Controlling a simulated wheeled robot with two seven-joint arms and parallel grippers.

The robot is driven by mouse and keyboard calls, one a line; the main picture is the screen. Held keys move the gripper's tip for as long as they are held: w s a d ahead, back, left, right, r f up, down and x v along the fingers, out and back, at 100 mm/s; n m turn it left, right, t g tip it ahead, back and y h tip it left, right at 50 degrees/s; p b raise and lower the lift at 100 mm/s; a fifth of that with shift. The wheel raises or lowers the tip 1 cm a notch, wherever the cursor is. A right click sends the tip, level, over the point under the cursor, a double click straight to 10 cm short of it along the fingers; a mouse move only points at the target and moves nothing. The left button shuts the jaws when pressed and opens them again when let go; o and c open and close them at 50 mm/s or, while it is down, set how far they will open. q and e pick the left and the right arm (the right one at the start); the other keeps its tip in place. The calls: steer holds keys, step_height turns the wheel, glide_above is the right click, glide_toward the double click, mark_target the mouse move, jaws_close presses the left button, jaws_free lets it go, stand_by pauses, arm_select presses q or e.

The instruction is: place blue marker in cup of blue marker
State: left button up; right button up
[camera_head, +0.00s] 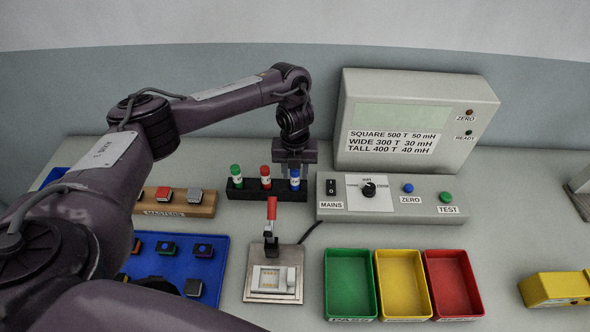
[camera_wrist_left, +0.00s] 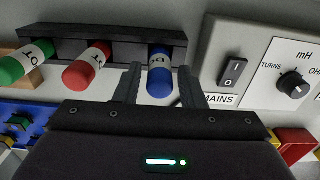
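The blue marker (camera_head: 295,179) stands upright at the right end of a black rack (camera_head: 240,194), beside a red marker (camera_head: 265,176) and a green marker (camera_head: 236,175). In the left wrist view the blue marker (camera_wrist_left: 160,80) shows with its end in the black rack (camera_wrist_left: 115,39). My left gripper (camera_head: 295,170) is above the rack's right end. In the left wrist view its two fingers (camera_wrist_left: 160,70) are apart, one on each side of the blue marker, with small gaps showing. The cup under the blue marker is hidden. My right gripper is not in view.
A grey meter panel (camera_head: 425,205) with switch and dial stands just right of the rack. A test fixture with a red handle (camera_head: 271,208) is in front. A wooden masters block (camera_head: 150,202), a blue tray (camera_head: 225,245) and green, yellow and red bins (camera_head: 350,318) lie around.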

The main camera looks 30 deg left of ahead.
arm_select(q)
steer(key=shift+o, duration=0.5)
steer(key=shift+r, duration=0.1)
steer(key=shift+r, duration=0.3)
step_height(320, 180, up, 12)
steer(key=p, duration=0.2)
steer(key=shift+f+p, duration=0.2)
steer(key=shift+p, duration=0.1)
